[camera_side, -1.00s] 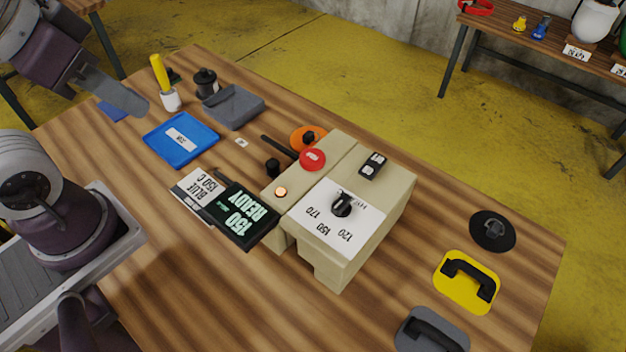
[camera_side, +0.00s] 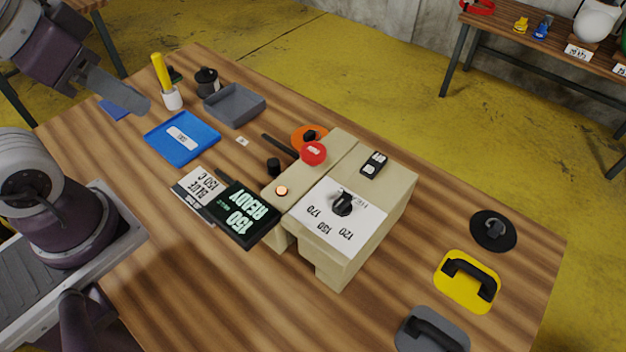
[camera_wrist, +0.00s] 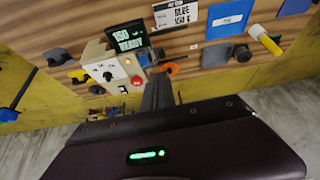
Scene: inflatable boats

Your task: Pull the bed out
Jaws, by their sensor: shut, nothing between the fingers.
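A beige machine (camera_side: 382,205) stands on the wooden table, with a dial (camera_side: 342,203) marked 120, 150 and 170, a red button (camera_side: 313,153) and a small lit lamp (camera_side: 281,190). A black knob (camera_side: 273,166) and a dark bar (camera_side: 279,146) show at its left side. I cannot tell for sure which part is the bed. The display (camera_side: 241,213) reads 150 READY. My gripper (camera_side: 142,104) is shut and empty, high at the upper left, apart from the machine. The wrist view shows its fingers (camera_wrist: 158,92) and the machine (camera_wrist: 103,62) beyond.
A card (camera_side: 198,191) reads BLUE 150 C. A blue tray (camera_side: 182,137), grey tray (camera_side: 235,105), black pot (camera_side: 207,81) and yellow-handled tool (camera_side: 161,75) are at the left. Black, yellow (camera_side: 467,281) and grey handled plates are at the right.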

